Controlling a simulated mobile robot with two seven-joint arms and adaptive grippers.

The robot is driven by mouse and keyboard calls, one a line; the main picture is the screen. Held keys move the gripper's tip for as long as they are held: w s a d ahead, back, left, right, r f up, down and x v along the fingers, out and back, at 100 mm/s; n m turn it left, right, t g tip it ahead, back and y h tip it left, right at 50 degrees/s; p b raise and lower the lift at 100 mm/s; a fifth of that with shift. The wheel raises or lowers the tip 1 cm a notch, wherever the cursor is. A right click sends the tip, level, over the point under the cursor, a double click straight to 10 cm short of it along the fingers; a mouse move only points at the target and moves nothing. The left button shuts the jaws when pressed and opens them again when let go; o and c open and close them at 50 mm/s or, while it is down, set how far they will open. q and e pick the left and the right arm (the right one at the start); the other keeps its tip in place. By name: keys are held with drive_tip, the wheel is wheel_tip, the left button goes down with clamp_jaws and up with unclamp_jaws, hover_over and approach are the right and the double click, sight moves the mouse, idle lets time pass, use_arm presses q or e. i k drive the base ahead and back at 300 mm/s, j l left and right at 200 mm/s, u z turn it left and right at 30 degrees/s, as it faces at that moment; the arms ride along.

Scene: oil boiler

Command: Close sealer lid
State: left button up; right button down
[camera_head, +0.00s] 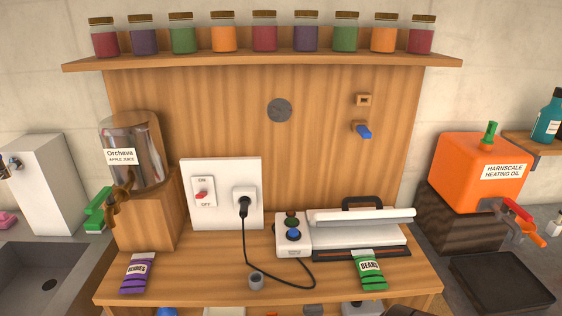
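The sealer stands on the right part of the wooden counter. Its white control box (293,238) carries a blue knob and a dark button on its left side. The white lid (360,217) is a long bar at the back of the sealer, with a black handle (362,202) standing up behind it. The lid looks raised, with the pale flat bed (350,238) exposed in front of it. Neither of my grippers can be made out. A dark shape at the bottom edge, right of centre, cannot be identified.
A green beans bag (369,271) lies at the sealer's front edge. A purple berries bag (137,273) lies at left. An orange oil tank (478,170) stands at right.

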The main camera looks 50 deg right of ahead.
sight(346, 218)
drive_tip(key=z, duration=1.25)
drive_tip(key=i+z, duration=0.2)
drive_tip(key=z, duration=0.25)
drive_tip(key=i+z, duration=0.25)
drive_tip(key=z, duration=0.25)
drive_tip(key=i+j+z, duration=0.1)
drive_tip(key=z, duration=0.35)
drive_tip(key=i, duration=0.1)
